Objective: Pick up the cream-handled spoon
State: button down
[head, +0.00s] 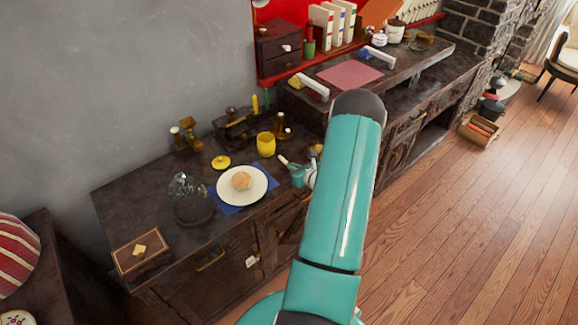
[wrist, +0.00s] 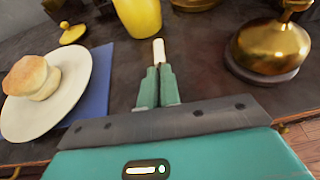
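The cream-handled spoon shows as a short cream handle (wrist: 158,52) straight beyond my fingertips in the wrist view. In the head view the handle (head: 283,159) points up and left from my gripper (head: 296,170). My gripper (wrist: 157,74) has its two green fingers close together, with the handle sticking out between their tips. It appears shut on the spoon, low over the dark cabinet top. The rest of the spoon is hidden by the fingers. I cannot tell whether the spoon touches the surface.
A white plate (wrist: 65,105) with a bun (wrist: 32,77) lies on a blue napkin (wrist: 98,88) to the left. A yellow cup (wrist: 138,14) stands just beyond the handle. A brass vessel (wrist: 272,46) stands close on the right. A glass dome (head: 190,202) is farther left.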

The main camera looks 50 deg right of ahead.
jog(key=shift+s+a+f, duration=0.1)
jog(key=shift+s+f, duration=0.1)
jog(key=shift+f, duration=0.05)
